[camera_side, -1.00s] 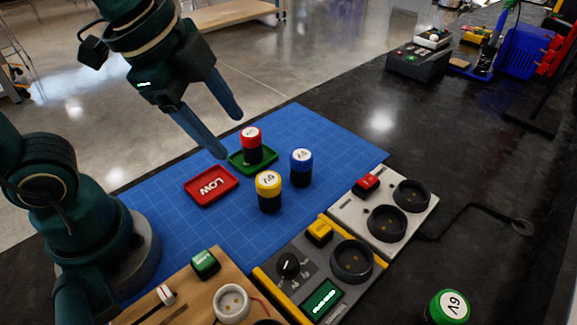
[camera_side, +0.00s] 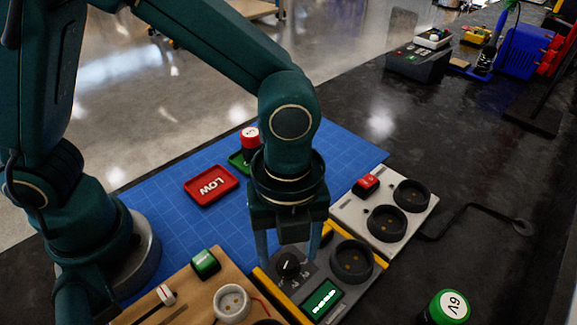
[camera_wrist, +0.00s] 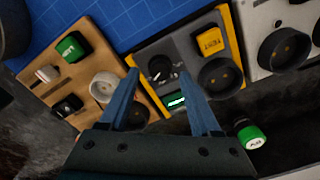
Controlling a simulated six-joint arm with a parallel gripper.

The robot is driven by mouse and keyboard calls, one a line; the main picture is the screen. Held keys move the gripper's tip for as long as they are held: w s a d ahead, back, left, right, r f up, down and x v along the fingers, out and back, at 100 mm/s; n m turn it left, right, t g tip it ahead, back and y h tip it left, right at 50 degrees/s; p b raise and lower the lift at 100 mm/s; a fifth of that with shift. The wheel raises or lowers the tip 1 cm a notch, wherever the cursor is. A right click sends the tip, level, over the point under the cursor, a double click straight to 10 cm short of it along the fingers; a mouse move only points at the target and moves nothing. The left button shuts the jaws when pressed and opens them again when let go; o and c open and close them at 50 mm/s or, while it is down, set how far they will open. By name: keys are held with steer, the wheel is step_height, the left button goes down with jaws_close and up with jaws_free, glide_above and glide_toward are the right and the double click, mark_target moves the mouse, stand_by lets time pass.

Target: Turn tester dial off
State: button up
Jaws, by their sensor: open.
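The tester (camera_side: 327,270) is a grey box with yellow side edges, a lit green display (camera_side: 321,298) and a round black socket (camera_side: 351,260). Its black dial (camera_side: 288,264) has a white pointer line and small marks around it. The dial also shows in the wrist view (camera_wrist: 160,67), between and just beyond the two blue fingertips. My gripper (camera_side: 288,250) points down over the dial with its fingers apart, one on each side; it is empty. I cannot tell whether a finger touches the dial. In the wrist view my gripper (camera_wrist: 158,76) also shows open.
A wooden board (camera_side: 198,295) with a green button is left of the tester. A white two-socket box (camera_side: 400,228) is to its right. A yellow button (camera_wrist: 209,41) is near the dial. A red-topped battery (camera_side: 250,140) and red LOW tray (camera_side: 211,185) are behind on the blue mat.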

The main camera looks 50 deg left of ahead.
steer(key=shift+f, duration=0.85)
jaws_close()
